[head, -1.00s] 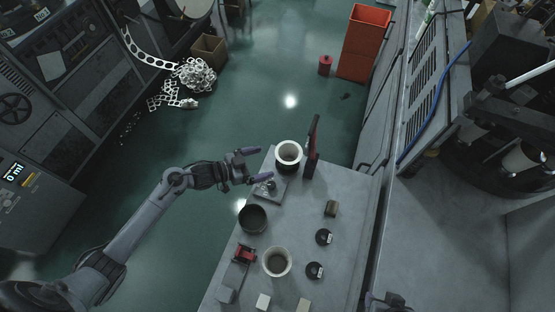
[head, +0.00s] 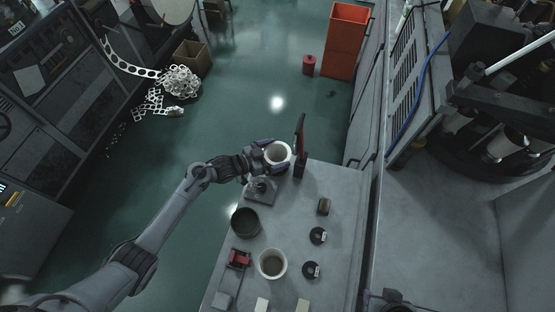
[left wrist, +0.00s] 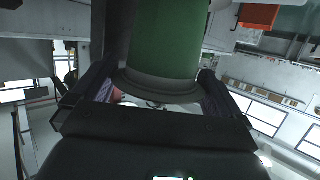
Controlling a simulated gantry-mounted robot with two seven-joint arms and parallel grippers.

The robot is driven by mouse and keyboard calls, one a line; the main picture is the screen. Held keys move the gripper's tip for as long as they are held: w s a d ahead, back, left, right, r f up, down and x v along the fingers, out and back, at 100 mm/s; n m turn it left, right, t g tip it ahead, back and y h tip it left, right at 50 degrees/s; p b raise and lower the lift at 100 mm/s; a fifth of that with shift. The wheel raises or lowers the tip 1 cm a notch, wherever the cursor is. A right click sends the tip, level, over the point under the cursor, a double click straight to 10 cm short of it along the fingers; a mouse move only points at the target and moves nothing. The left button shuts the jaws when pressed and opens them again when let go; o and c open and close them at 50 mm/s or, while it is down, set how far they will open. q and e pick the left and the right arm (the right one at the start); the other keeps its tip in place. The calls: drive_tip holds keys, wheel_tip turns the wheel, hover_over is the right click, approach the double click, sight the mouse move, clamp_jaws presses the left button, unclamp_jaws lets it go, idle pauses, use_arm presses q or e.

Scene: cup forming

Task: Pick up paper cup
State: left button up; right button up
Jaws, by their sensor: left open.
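The paper cup (head: 278,153), white-rimmed and open at the top, is at the far left end of the grey table. My left gripper (head: 271,157) is at this cup, with one finger on its far side and one on its near side. In the left wrist view the cup's green side (left wrist: 165,45) fills the space between the two fingers of my left gripper (left wrist: 150,92). The jaws are open around the cup; whether a finger touches it I cannot tell. My right gripper is not in view.
A dark red upright tool (head: 300,139) stands just right of the cup. A small metal stand (head: 262,190) and a dark round container (head: 245,222) are nearer. Black discs (head: 318,235) and small blocks lie on the table (head: 340,240). Open green floor lies to the left.

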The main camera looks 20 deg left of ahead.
use_arm(q)
drive_tip(key=shift+w+d+f, duration=0.2)
drive_tip(key=shift+w+d, duration=0.15)
drive_tip(key=shift+w, duration=0.05)
drive_tip(key=shift+c, duration=0.5)
drive_tip(key=c, duration=0.9)
drive_tip(key=shift+c, duration=0.2)
drive_tip(key=shift+r, duration=0.15)
